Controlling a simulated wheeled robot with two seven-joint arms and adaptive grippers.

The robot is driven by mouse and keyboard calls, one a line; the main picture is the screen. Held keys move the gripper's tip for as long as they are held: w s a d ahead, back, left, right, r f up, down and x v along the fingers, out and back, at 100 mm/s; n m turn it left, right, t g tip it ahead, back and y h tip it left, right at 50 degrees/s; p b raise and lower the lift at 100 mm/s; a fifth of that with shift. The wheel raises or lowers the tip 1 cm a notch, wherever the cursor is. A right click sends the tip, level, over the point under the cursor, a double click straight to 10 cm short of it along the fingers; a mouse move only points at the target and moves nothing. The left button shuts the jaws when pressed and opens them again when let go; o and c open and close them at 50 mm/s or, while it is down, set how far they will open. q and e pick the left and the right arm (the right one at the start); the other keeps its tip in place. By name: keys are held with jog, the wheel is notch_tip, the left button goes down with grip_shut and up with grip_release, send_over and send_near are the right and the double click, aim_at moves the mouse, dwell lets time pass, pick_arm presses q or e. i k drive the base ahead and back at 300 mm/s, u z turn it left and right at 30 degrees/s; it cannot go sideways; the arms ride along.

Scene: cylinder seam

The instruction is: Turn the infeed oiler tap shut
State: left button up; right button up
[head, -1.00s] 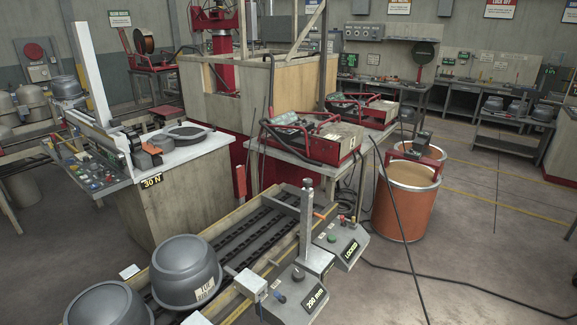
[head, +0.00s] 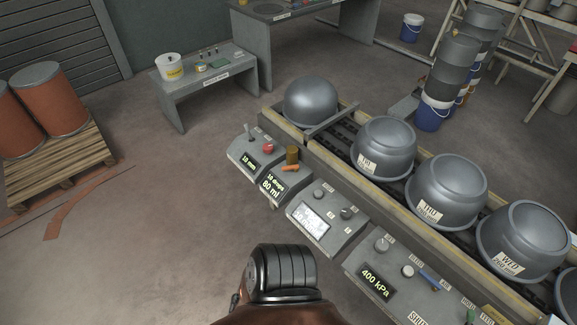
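The oiler is on a small grey box with a display reading "10 drops 80 ml" (head: 271,184), on the near side of the conveyor, close to its far left end. An amber-brown oil cup (head: 292,155) stands upright on it. A small orange tap lever (head: 290,168) lies roughly crosswise just in front of the cup; its exact setting is too small to tell.
Grey domed pots (head: 383,148) stand along the conveyor (head: 340,148). Other control boxes sit beside the oiler, one reading "400 kPa" (head: 378,282). A low bench (head: 205,85) and a pallet (head: 62,165) with orange drums stand left. The floor left of the boxes is clear.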

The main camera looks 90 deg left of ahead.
aim_at(295, 168)
jog(key=z, duration=0.05)
jog(key=k, duration=0.15)
jog(key=u, duration=2.1)
jog(key=i, duration=0.3)
jog(key=u, duration=0.7)
